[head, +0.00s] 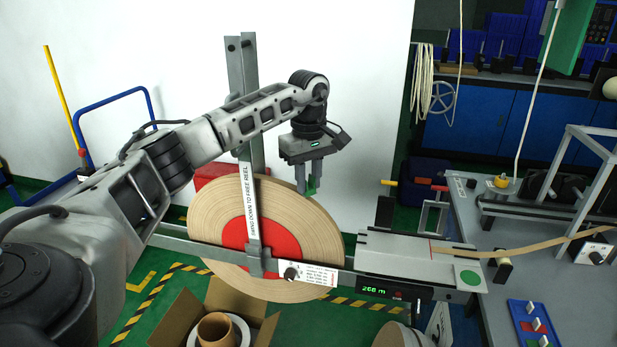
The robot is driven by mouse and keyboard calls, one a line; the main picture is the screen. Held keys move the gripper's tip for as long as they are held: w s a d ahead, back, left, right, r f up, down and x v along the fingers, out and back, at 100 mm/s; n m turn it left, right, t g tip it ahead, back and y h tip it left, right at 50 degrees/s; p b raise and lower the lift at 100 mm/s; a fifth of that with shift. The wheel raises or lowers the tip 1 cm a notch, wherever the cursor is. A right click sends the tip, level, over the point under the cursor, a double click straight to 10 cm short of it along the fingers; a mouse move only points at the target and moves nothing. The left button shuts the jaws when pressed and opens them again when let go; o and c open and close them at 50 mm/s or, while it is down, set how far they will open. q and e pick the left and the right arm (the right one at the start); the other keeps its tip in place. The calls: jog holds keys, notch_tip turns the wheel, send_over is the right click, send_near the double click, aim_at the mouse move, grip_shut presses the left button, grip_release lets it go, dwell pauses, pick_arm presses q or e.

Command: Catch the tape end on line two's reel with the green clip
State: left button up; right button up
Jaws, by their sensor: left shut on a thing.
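The reel (312,225) is a large tan disc of wound tape with a red centre (284,237). It stands upright behind a pale swing arm marked "SWING DOWN TO FREE REEL" (251,205). My left gripper (309,188) points down at the reel's upper right rim, shut on the green clip (312,186). The clip shows only partly between the fingers. It overlaps the rim in the picture; I cannot tell whether it touches the tape. No loose tape end can be made out on the reel. My right gripper is not in view.
A grey plate (395,253) with a "268 m" display (374,290) sits right of the reel. A tan tape strip (535,245) runs from it across the bench (500,222). An open cardboard box (172,322) is below. A blue tray (533,322) lies at lower right.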

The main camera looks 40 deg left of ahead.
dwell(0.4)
pick_arm(q)
jog(key=shift+r, duration=4)
